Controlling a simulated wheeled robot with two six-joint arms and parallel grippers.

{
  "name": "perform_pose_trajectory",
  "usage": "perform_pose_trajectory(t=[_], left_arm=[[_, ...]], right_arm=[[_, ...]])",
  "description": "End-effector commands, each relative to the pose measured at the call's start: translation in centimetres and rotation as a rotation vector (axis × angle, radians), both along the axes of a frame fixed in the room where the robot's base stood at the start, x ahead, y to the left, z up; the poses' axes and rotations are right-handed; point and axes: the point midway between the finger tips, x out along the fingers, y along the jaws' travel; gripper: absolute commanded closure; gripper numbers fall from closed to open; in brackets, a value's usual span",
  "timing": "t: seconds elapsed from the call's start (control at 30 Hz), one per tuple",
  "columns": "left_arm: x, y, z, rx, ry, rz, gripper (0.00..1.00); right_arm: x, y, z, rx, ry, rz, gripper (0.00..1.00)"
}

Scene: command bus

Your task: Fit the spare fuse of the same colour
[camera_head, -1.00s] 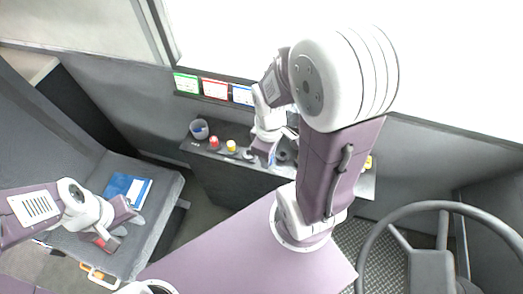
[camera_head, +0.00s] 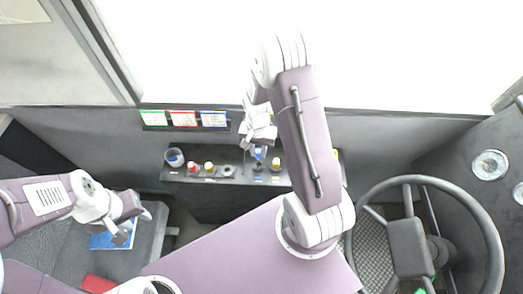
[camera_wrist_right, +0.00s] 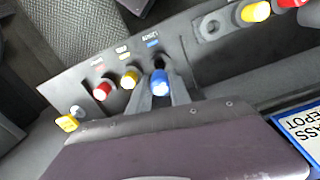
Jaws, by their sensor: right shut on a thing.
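My right gripper (camera_head: 258,149) is shut on a blue fuse (camera_wrist_right: 160,84) above the fuse panel (camera_wrist_right: 75,80). A dark round spot, which looks like a socket (camera_wrist_right: 158,63), shows just behind it; I cannot tell whether the fuse is fully clear. Beside it stand a red fuse (camera_wrist_right: 102,91) and a yellow fuse (camera_wrist_right: 130,78), with small coloured labels. The panel's other group has a red fuse (camera_head: 193,168), a yellow fuse (camera_head: 209,167) and an empty socket (camera_head: 228,170). My left gripper (camera_head: 134,225) is open and empty over the seat.
Green, red and blue cards (camera_head: 214,119) line the ledge behind. A blue booklet (camera_head: 108,239) lies on the seat. The steering wheel (camera_head: 494,235) is at right. My right arm hides part of the panel.

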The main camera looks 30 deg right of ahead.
Motion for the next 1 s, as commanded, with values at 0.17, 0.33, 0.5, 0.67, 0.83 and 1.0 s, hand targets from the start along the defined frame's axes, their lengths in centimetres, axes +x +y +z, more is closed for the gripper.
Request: perform_pose_trajectory(t=[0.17,0.33,0.5,0.67,0.83,1.0], left_arm=[[0.0,0.0,-0.7,0.0,0.0,0.0,0.64],[0.0,0.0,-2.5,0.0,0.0,0.0,0.64],[0.0,0.0,-4.3,0.0,0.0,0.0,0.64],[0.0,0.0,-4.5,0.0,0.0,0.0,0.64],[0.0,0.0,-4.4,0.0,0.0,0.0,0.64],[0.0,0.0,-4.4,0.0,0.0,0.0,0.64]], right_arm=[[0.0,0.0,-0.7,0.0,0.0,0.001,1.0],[0.0,0.0,-2.5,0.0,0.0,0.003,1.0],[0.0,0.0,-4.3,0.0,0.0,0.003,1.0],[0.0,0.0,-4.5,0.0,0.0,0.003,1.0],[0.0,0.0,-4.4,0.0,0.0,0.003,1.0],[0.0,0.0,-4.4,0.0,0.0,0.004,1.0]])
